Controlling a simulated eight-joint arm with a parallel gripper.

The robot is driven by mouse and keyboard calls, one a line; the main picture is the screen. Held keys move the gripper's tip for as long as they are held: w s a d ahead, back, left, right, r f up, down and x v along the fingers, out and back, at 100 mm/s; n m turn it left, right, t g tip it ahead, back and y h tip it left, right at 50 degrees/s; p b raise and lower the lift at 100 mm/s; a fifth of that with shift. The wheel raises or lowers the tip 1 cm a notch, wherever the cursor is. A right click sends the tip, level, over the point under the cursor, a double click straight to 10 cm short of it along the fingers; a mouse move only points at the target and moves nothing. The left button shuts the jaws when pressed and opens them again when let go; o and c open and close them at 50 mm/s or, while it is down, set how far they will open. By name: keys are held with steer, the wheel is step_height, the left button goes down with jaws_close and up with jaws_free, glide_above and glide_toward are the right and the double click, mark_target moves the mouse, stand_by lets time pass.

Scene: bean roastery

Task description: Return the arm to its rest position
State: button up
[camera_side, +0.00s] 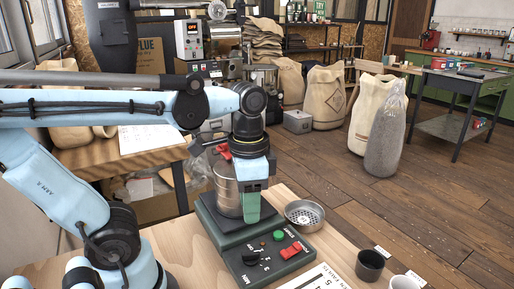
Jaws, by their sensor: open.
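My light-blue arm reaches in from the left and bends down at a black wrist joint. My gripper (251,208) points straight down, with green fingers. It hangs in front of a steel cylinder (228,190) on a dark green machine base (262,243). The fingers overlap in this side view, so the gap between them is hidden. I see nothing held in them. I cannot tell whether the fingertips touch the machine.
A perforated metal dish (304,215) sits right of the machine. A black cup (370,264), a white cup (404,282) and a printed sheet (318,279) lie toward the front right of the wooden table (168,240). Sacks (327,95) stand on the floor behind.

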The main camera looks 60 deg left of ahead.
steer(key=w+a+f+n+t, duration=0.1)
steer(key=w+f+n+t, duration=0.1)
steer(key=w+n+t, duration=0.2)
steer(key=w+t, duration=0.1)
steer(key=t, duration=0.2)
steer(key=shift+w+f, duration=0.3)
steer(key=shift+c, duration=0.3)
